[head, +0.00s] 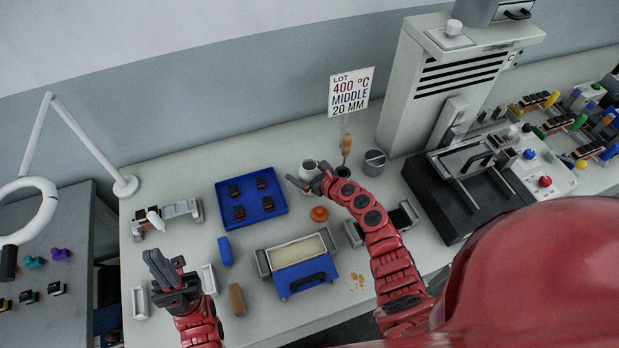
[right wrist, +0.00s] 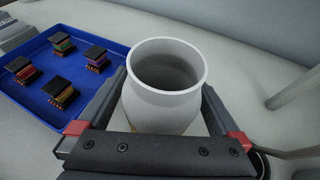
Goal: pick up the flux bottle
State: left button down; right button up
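A white, open-topped round jar (right wrist: 160,105), which I take for the flux bottle, stands upright in the right wrist view, with no readable label. My left gripper (head: 165,262) is open and empty above the table's front left part, far from the jar.
A blue tray (head: 222,205) with several small connectors lies left of the jar. A brush (head: 346,147) stands in a dark holder beside a grey canister (head: 375,160) to the right. An orange-brown object (head: 319,214) sits in front. A white lot sign (head: 350,92) stands behind.

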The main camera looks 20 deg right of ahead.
grip_shut()
dwell(0.3)
jog(key=shift+r, duration=0.1)
jog(key=shift+r+p, duration=0.55)
jog(key=shift+r, duration=4.35)
